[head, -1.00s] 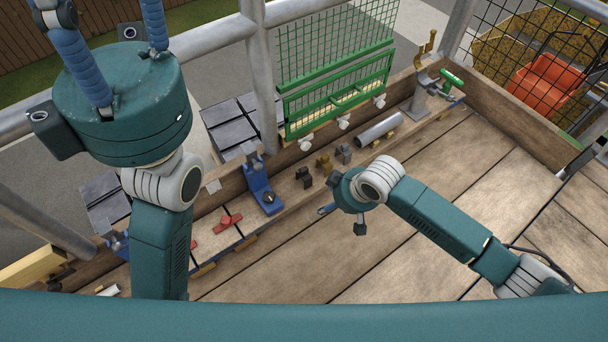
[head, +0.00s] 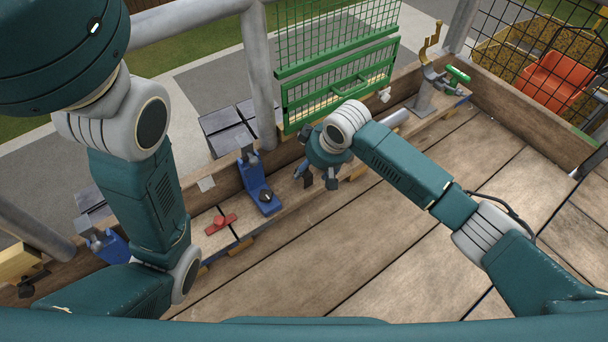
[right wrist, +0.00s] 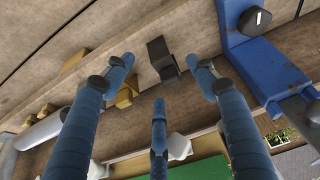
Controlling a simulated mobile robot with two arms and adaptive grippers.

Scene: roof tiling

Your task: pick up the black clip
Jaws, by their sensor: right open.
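The black clip (right wrist: 163,60) stands on the wooden ledge in the right wrist view, just beyond my right fingertips and between the two outer ones. My right gripper (right wrist: 161,80) has its blue fingers spread wide, with nothing between them.
A blue tool (head: 258,185) stands on the ledge close to the clip, left of my right gripper. A brass clip (right wrist: 127,93) sits on the clip's other side. A red piece (head: 221,224) lies further left. A green mesh panel (head: 335,80) rises behind. The plank floor (head: 420,240) is clear.

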